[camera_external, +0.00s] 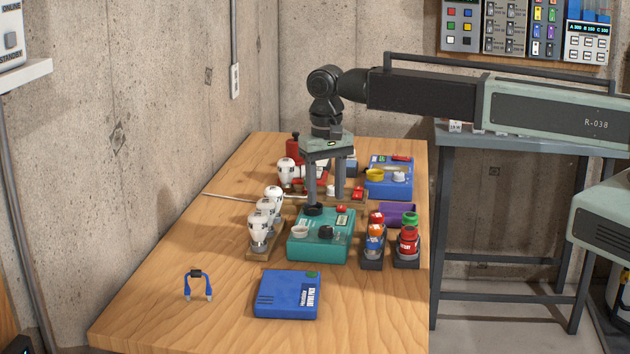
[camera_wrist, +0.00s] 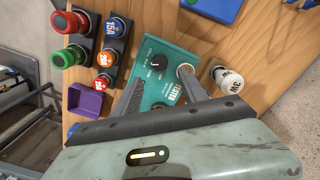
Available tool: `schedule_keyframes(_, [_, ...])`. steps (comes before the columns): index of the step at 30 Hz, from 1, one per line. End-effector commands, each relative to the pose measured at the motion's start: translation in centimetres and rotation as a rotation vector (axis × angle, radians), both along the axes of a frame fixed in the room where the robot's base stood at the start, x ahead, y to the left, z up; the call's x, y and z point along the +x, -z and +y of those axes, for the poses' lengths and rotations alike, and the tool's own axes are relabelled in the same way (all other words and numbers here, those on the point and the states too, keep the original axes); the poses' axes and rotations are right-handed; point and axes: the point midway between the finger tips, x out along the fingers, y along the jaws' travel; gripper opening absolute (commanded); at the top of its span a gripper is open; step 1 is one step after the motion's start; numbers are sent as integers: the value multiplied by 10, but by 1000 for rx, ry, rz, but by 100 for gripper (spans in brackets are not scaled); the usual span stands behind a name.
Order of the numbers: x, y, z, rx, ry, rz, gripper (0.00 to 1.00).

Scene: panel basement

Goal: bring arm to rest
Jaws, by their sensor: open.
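My gripper (camera_external: 326,200) points straight down over the wooden table, at the end of my outstretched arm. Its two fingers are apart with nothing held between them. It hangs above the back part of a teal tester box (camera_external: 322,250); I cannot tell how high the fingertips are. In the wrist view my gripper (camera_wrist: 160,80) reaches over the same teal box (camera_wrist: 170,52), which has a black knob and a pale round socket. My gripper covers part of the box there.
White bulbs (camera_external: 259,230) stand left of the box. Racks with coloured cylinders (camera_external: 408,246) and a purple bin (camera_external: 398,211) are to its right. A second blue box (camera_external: 388,180) is behind. A blue case (camera_external: 287,294) and blue clip (camera_external: 198,285) lie in front. The table's left front is clear.

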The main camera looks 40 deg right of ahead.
Motion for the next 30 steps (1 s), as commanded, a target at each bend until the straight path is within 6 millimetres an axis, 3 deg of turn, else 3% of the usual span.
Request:
schedule_keyframes(5, [7, 4, -12, 0, 19, 0, 50])
schedule_keyframes(8, [29, 15, -57, 0, 89, 0, 50])
schedule_keyframes(11, [37, 30, -140, -1, 203, 0, 50])
schedule_keyframes(12, [33, 36, -176, 0, 245, 0, 50])
schedule_keyframes(14, [23, 44, -227, 0, 285, 0, 50])
schedule_keyframes(15, [11, 50, -259, 0, 295, 0, 50])
schedule_keyframes(18, [-27, 61, -329, 0, 273, 0, 50])
schedule_keyframes(20, [-54, 65, -358, 0, 220, 0, 50])
schedule_keyframes(22, [-78, 65, -372, 0, 125, 0, 50])
schedule_keyframes(24, [-95, 62, -369, 0, 3, 0, 50])
schedule_keyframes(30, [-91, 62, -368, 0, -154, 0, 50])
